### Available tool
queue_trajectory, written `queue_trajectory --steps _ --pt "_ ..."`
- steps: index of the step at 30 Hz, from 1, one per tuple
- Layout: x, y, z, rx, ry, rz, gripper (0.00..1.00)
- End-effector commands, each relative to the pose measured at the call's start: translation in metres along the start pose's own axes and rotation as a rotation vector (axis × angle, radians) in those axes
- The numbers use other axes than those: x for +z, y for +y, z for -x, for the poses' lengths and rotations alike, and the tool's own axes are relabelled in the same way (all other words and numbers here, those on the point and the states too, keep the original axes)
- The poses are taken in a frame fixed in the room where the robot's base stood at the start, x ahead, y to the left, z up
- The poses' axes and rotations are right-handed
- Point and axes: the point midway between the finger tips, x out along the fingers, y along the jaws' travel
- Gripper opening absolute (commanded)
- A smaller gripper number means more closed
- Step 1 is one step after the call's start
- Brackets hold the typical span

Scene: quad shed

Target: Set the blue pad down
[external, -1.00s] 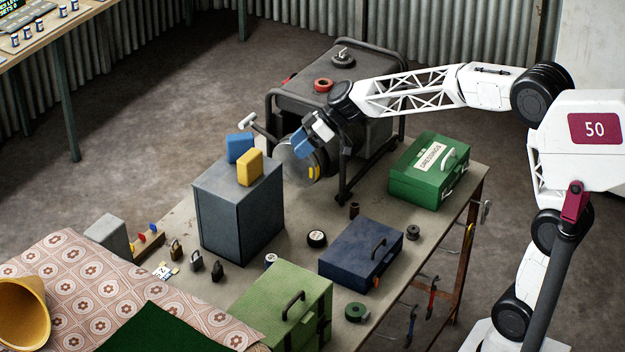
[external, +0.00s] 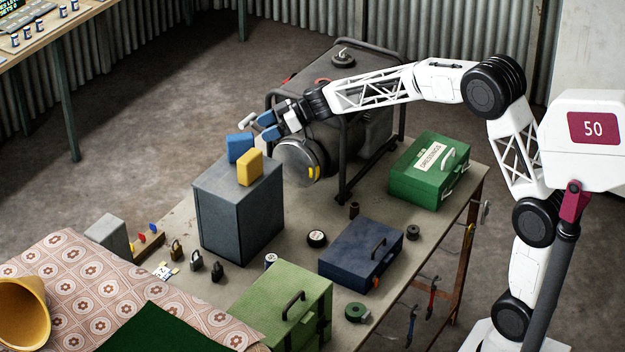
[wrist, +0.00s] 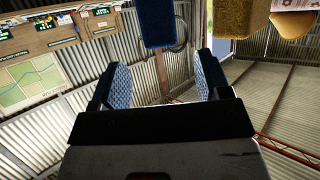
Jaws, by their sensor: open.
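The blue pad (external: 239,147) stands upright on top of the grey cabinet (external: 240,215), beside a yellow pad (external: 250,167). My gripper (external: 256,126) is open with nothing between its fingers, just above and to the right of the blue pad, and looks apart from it. In the wrist view the blue pad (wrist: 156,22) shows beyond the open, blue-lined fingers of my gripper (wrist: 162,80), with the yellow pad (wrist: 238,30) to its right. The pads' bottom edges are partly out of the wrist view or hard to see.
A dark generator (external: 375,135) with a tubular frame stands right behind my gripper. A green dressings box (external: 425,185), a navy case (external: 345,262) and a light green case (external: 270,310) stand on the bench. Several padlocks lie left of the cabinet.

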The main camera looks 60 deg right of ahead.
Motion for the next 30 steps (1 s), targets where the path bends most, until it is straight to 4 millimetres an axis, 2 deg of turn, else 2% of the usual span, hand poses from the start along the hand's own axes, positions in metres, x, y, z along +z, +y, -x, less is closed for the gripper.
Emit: queue_trajectory --steps 12,25,30 --pt "0.0 -0.001 -0.025 -0.002 0.0 -0.001 0.7" --pt "0.001 -0.001 -0.027 -0.001 -0.001 -0.001 0.7" --pt "0.001 -0.001 -0.036 -0.001 -0.002 -0.001 0.7"
